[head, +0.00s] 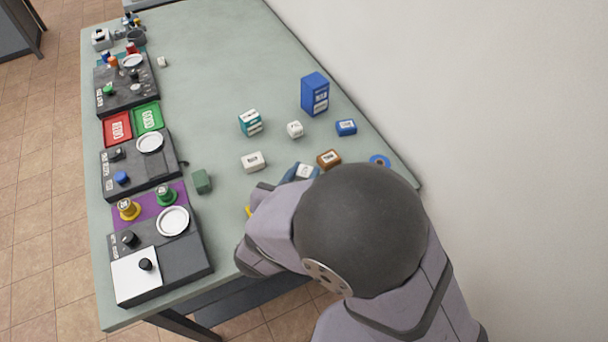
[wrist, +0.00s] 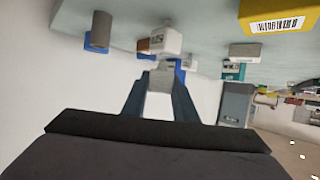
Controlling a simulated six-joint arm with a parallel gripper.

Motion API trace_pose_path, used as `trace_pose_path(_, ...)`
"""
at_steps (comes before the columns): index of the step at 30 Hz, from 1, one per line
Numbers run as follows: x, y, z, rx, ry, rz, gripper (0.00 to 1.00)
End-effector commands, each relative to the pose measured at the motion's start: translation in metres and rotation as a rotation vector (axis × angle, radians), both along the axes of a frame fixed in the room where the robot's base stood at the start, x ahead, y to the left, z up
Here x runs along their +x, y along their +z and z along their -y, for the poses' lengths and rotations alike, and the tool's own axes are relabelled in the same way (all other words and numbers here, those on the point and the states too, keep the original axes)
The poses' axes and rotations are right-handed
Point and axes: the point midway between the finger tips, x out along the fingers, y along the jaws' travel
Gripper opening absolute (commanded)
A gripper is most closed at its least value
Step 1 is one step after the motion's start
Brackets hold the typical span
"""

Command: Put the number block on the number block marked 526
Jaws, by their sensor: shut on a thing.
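My gripper (head: 300,173) is shut on a white number block (head: 306,172), held between its blue fingers over the right part of the table. Another white number block (head: 253,161) lies on the table to the left of my gripper. A smaller white block (head: 295,129) lies farther back, and a brown block (head: 329,158) lies close to the right of my gripper. The labels are too small to read, so I cannot tell which block is marked 526.
A teal and white block (head: 250,123), a tall blue box (head: 315,94) and a small blue block (head: 346,127) stand behind. A green block (head: 202,181) and dark panels (head: 180,258) are on the left. The table's back middle is clear.

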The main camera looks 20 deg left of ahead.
Motion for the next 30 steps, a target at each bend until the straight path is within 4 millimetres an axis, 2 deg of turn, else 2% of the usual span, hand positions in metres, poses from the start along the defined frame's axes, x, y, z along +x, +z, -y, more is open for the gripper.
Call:
trace_pose_path(3, 0.0, -0.0068, -0.0001, 0.0, 0.0, 0.0, 0.05)
trace_pose_path(15, 0.0, -0.0106, -0.0001, 0.001, 0.0, 0.0, 0.05)
trace_pose_path(16, 0.0, -0.0096, -0.0002, 0.001, 0.001, 0.0, 0.33)
trace_pose_path(18, 0.0, -0.0094, -0.0002, 0.001, 0.001, 0.0, 0.45)
trace_pose_path(30, -0.0011, -0.0052, -0.0005, 0.003, 0.001, 0.0, 0.45)
